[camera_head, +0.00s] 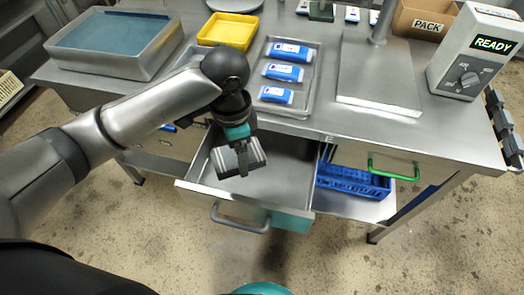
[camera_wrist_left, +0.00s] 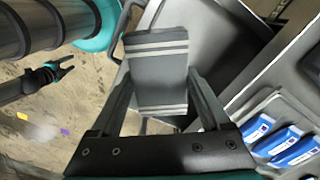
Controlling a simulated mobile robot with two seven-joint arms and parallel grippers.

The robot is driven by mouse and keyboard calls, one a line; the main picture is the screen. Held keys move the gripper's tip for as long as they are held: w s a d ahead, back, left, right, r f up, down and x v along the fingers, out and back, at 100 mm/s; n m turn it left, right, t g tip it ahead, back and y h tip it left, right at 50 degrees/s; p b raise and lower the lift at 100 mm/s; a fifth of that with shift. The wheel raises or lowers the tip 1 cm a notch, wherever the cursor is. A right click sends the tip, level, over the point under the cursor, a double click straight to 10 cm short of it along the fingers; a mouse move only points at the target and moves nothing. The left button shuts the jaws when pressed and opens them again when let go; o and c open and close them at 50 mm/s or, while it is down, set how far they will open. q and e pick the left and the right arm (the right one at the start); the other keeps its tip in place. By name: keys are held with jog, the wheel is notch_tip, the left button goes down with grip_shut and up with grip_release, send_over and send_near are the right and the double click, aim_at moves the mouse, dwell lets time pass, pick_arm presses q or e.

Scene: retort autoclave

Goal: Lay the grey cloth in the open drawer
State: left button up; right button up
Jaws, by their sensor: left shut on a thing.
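The grey cloth (camera_head: 251,157) is a folded piece with pale stripes. It also shows in the left wrist view (camera_wrist_left: 158,78), between the two fingers. My left gripper (camera_head: 241,150) is shut on it and holds it over the left part of the open drawer (camera_head: 288,170). The cloth's height above the drawer floor is hard to judge. The drawer is metal, pulled out below the bench, and its visible floor is bare. My right gripper (camera_wrist_left: 66,68) shows small at the left of the left wrist view, away from the drawer, with its fingers apart and empty.
A tray (camera_head: 311,75) with blue-and-white packs lies on the bench above the drawer. A yellow bin (camera_head: 229,31) and a blue-lined tub (camera_head: 150,63) stand further left. A blue rack (camera_head: 352,181) is on the shelf right of the drawer, by a green handle (camera_head: 393,177).

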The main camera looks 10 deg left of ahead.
pick_arm(q)
jog(key=w+m, duration=0.1)
jog(key=w+d+r+m, duration=0.1)
jog(key=m, duration=0.1)
jog(key=shift+m, duration=0.3)
jog(key=m, duration=0.1)
jog(key=w+m, duration=0.1)
jog(key=m, duration=0.1)
jog(key=shift+d+r, duration=0.3)
jog(key=shift+r, duration=0.1)
jog(key=shift+f+b, duration=0.2)
jog(key=shift+b, duration=0.15)
jog(key=b, duration=0.5)
send_over(252, 187)
notch_tip(252, 187, down, 15)
jog(key=shift+r, duration=0.1)
jog(key=shift+f, duration=0.45)
notch_tip(252, 187, down, 4)
jog(key=shift+b, duration=0.7)
jog(key=shift+r, duration=0.1)
jog(key=shift+f, duration=0.2)
jog(key=o, duration=1.1)
jog(key=shift+o, duration=1.1)
pick_arm(e)
notch_tip(252, 187, down, 7)
jog(key=w+d, duration=0.2)
jog(key=shift+w+t, duration=0.3)
jog(key=shift+w, duration=0.1)
